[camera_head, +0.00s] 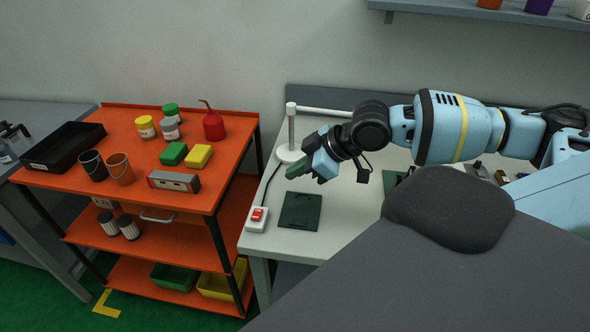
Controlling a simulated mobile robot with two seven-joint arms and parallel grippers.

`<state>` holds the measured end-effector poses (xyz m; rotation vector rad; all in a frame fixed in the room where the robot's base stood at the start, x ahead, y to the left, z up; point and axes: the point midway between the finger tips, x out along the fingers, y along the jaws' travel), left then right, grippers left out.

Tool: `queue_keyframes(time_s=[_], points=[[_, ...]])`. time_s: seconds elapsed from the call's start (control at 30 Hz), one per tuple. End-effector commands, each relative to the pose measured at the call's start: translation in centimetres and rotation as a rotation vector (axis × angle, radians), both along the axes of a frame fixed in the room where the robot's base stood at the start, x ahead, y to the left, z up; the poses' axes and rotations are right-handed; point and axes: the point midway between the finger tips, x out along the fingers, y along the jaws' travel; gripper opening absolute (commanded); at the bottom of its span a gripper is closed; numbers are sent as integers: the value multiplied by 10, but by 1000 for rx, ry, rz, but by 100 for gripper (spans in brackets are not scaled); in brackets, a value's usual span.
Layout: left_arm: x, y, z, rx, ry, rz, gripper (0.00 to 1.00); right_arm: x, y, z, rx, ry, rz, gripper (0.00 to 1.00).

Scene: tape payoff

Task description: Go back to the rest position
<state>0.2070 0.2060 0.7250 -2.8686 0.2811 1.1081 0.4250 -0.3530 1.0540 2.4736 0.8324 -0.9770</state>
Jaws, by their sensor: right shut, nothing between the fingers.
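My right gripper (293,172) is at the end of the light-blue right arm, which reaches in from the right over the grey-white workbench (345,228). My left gripper is not in view.
A dark green plate (300,210) and a box with a red switch (257,214) lie on the bench's left part. The orange cart (130,182), holding cans, cups and blocks, stands to the left. A shelf (440,8) hangs at upper right. My dark body covers the lower right.

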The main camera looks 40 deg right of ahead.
Motion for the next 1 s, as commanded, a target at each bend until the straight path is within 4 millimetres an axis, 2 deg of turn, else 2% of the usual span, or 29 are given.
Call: queue_keyframes(time_s=[0.27,0.37,0.47,0.57,0.7,0.8,1.0], points=[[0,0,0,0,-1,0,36,0,0,0,0,0,0,0],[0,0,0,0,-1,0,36,-2,6,-6,-1,7,13,0],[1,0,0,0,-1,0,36,-9,26,-28,-7,35,55,0],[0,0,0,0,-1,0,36,-24,57,-60,-16,69,114,0],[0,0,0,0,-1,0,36,-52,102,-104,-24,109,171,0],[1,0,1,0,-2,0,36,-73,127,-128,-26,131,174,0],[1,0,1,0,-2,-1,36,-116,158,-165,-26,186,93,0]])
